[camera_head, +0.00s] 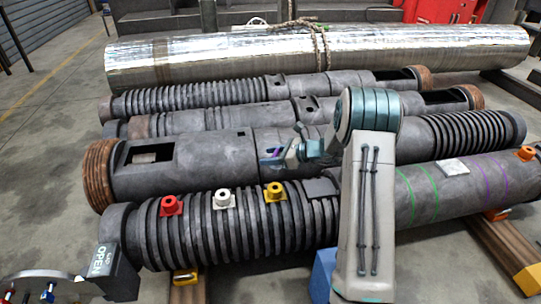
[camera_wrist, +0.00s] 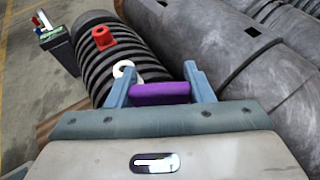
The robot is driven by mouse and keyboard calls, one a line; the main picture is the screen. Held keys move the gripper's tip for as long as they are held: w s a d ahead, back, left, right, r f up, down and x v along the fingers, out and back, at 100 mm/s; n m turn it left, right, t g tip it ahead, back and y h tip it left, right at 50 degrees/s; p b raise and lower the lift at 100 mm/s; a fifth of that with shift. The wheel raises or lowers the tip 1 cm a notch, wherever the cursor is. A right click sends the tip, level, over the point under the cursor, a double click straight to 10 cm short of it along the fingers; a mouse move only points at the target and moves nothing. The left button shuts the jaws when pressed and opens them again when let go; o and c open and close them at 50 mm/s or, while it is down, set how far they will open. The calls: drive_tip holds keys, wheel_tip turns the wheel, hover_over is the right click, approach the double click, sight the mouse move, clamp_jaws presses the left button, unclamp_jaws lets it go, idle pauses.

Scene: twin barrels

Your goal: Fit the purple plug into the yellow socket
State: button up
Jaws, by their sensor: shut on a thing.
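The purple plug (camera_wrist: 160,93) is held between the two blue-grey fingers of my gripper (camera_wrist: 158,72) in the wrist view. In the head view my gripper (camera_head: 272,156) hangs over the barrels, with a small bit of purple at its tip. The yellow socket (camera_head: 274,191) stands on the ribbed part of the front barrel, below the gripper in the picture and apart from it. I cannot make out the yellow socket in the wrist view. The plug's lower end is not clear.
A red socket (camera_head: 172,206) and a white socket (camera_head: 222,199) stand left of the yellow one on the front barrel (camera_head: 330,213). An orange piece (camera_head: 526,153) sits at its far right. A box marked OPEN (camera_head: 103,262) is at lower left. Other barrels lie behind.

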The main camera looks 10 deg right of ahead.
drive_tip(key=shift+f+b, duration=1.7)
drive_tip(key=shift+f, duration=1.2)
drive_tip(key=shift+f+b, duration=0.85)
drive_tip(key=shift+f, duration=1.1)
drive_tip(key=o, duration=1.1)
drive_tip(key=shift+r, duration=0.1)
drive_tip(key=shift+d, duration=0.1)
drive_tip(key=p+v, duration=0.4)
drive_tip(key=v, duration=0.9)
drive_tip(key=shift+s+d, duration=0.2)
drive_tip(key=shift+d, duration=0.1)
drive_tip(key=shift+r, duration=0.15)
